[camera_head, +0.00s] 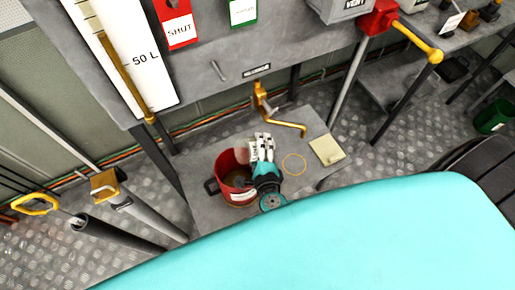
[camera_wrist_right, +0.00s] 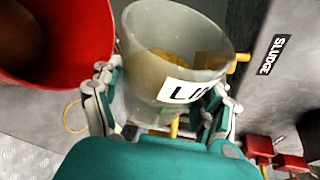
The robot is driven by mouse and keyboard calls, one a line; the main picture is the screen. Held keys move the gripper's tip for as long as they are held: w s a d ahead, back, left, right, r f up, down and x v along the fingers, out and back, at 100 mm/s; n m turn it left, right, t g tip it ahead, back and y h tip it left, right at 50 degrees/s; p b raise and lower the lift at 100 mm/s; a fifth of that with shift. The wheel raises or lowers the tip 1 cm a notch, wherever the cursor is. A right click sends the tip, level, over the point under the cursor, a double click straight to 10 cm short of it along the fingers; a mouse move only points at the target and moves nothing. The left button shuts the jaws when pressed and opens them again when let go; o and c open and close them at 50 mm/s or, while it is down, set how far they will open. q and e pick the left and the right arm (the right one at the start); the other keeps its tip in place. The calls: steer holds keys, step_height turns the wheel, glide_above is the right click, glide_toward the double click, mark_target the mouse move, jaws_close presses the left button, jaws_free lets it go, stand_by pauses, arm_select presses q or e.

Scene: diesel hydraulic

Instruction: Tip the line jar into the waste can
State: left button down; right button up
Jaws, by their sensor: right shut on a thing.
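The line jar (camera_wrist_right: 178,72) is a clear, wide-mouthed cup with a white label and some amber-brown content inside. My right gripper (camera_wrist_right: 165,112) is shut around it, with fingers on both sides. In the head view my right gripper (camera_head: 264,150) is at the right rim of the red waste can (camera_head: 240,195). The jar is only faintly visible there, mostly hidden by the fingers. In the wrist view the red can (camera_wrist_right: 70,68) is just left of the jar, its open mouth showing. The jar looks a little tilted; I cannot tell how much. My left gripper is out of view.
The can stands on a grey shelf (camera_head: 207,213) with a yellow ring (camera_head: 293,164) and a pale yellow pad (camera_head: 327,149). A brass tap (camera_head: 262,97) hangs above, behind the gripper. Grey pipes (camera_head: 120,232) stand left of the shelf. A green bin (camera_head: 493,117) is far right.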

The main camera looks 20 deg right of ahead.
mark_target(253, 155)
steer(key=shift+a+r+n+t+h+p, duration=0.25)
steer(key=shift+r+n+h+p, duration=0.2)
steer(key=shift+n+p, duration=0.4)
steer(key=shift+a+r+n+t+h+p, duration=0.1)
steer(key=shift+r+n+t+h+p, duration=0.3)
steer(key=shift+p, duration=0.75)
steer(key=shift+a+r+n+h+p, duration=0.4)
steer(key=shift+n+p, duration=0.3)
steer(key=shift+n, duration=0.25)
steer(key=shift+a+r+n+t, duration=0.15)
steer(key=shift+n+t, duration=0.1)
steer(key=shift+n, duration=0.25)
stand_by(0.5)
